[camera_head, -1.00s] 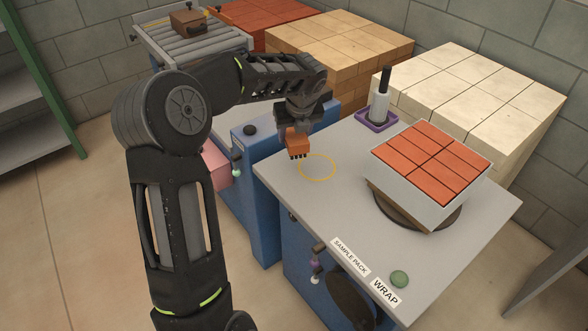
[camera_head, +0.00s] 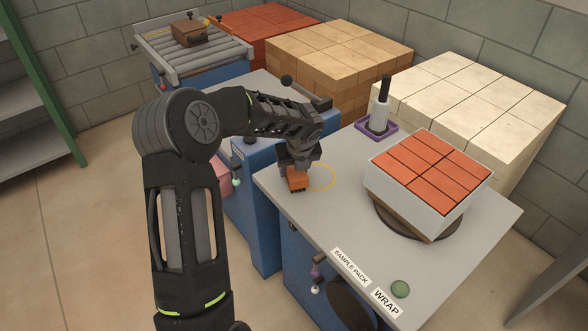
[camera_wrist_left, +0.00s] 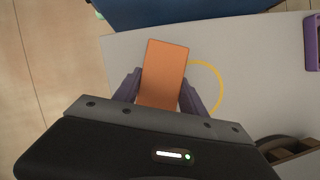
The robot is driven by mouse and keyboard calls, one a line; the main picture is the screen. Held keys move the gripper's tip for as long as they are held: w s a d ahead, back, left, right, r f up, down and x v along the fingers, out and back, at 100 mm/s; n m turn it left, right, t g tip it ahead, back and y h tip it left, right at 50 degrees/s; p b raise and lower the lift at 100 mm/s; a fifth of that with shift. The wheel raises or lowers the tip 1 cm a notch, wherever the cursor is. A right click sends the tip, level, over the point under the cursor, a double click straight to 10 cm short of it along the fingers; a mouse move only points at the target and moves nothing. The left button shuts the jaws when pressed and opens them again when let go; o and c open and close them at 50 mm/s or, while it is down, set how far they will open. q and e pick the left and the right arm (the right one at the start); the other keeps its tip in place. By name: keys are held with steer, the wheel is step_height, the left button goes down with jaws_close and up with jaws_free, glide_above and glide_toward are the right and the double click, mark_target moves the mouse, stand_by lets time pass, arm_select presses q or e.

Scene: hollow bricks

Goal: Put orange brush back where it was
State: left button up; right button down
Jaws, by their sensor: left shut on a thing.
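The orange brush (camera_head: 297,179) is in my left gripper (camera_head: 298,166), over the grey table near its left edge. The left wrist view shows the orange block of the brush (camera_wrist_left: 163,74) between the two purple fingers of my left gripper (camera_wrist_left: 160,92), which is shut on it. A yellow ring (camera_head: 322,177) is marked on the table just right of the brush. It also shows in the left wrist view (camera_wrist_left: 219,88), partly hidden by the brush and a finger. I cannot tell whether the bristles touch the table. My right gripper is not in view.
A wrapped pack of red bricks (camera_head: 412,195) stands on a round turntable at the table's right. A purple tray (camera_head: 364,130) with a white roll (camera_head: 379,115) is at the back. The table (camera_head: 310,221) is clear in front of the brush.

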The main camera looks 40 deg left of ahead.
arm_select(q)
steer(key=shift+f, duration=0.2)
steer(key=o, duration=1.3)
steer(key=v, duration=1.2)
steer(key=shift+d, duration=0.1)
